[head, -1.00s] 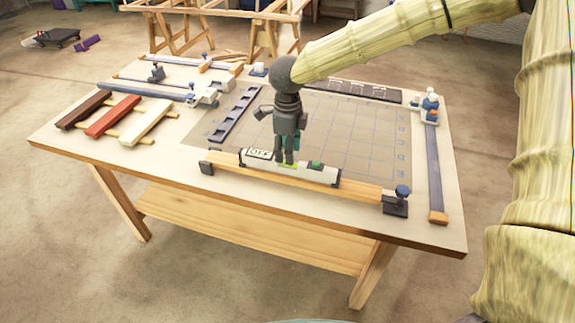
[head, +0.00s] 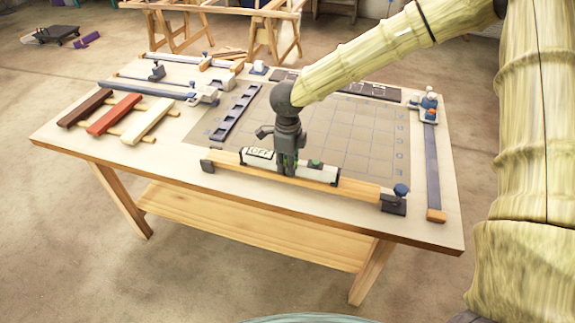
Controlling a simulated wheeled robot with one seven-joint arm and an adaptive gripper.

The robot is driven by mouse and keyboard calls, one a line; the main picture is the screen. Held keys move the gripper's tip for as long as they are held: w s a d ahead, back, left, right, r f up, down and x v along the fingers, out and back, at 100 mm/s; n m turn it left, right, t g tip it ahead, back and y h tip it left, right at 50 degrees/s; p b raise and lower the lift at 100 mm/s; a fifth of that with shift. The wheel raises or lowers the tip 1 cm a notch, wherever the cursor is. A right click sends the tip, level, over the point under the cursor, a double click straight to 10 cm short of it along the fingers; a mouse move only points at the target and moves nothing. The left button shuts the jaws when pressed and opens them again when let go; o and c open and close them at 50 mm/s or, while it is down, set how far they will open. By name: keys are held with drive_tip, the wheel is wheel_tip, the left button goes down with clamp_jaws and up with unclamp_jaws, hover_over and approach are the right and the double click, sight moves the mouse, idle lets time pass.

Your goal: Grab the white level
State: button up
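The white level (head: 318,172) lies along the wooden bar (head: 355,190) of a clamp near the front edge of the table. It has dark ends, a label (head: 258,153) at its left end and a small green part right of centre. My gripper (head: 287,168) points down at the middle of the level, with its dark fingers reaching the level and covering its centre. The fingers are small and dark here, so I cannot tell whether they are open or closed on it.
A grey gridded mat (head: 350,135) lies behind the level. Dark, red and white laths (head: 115,114) rest at the left. Clamps lie at the back left, and a long clamp (head: 432,165) lies at the right edge. The front left tabletop is clear.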

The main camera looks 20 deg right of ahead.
clamp_jaws()
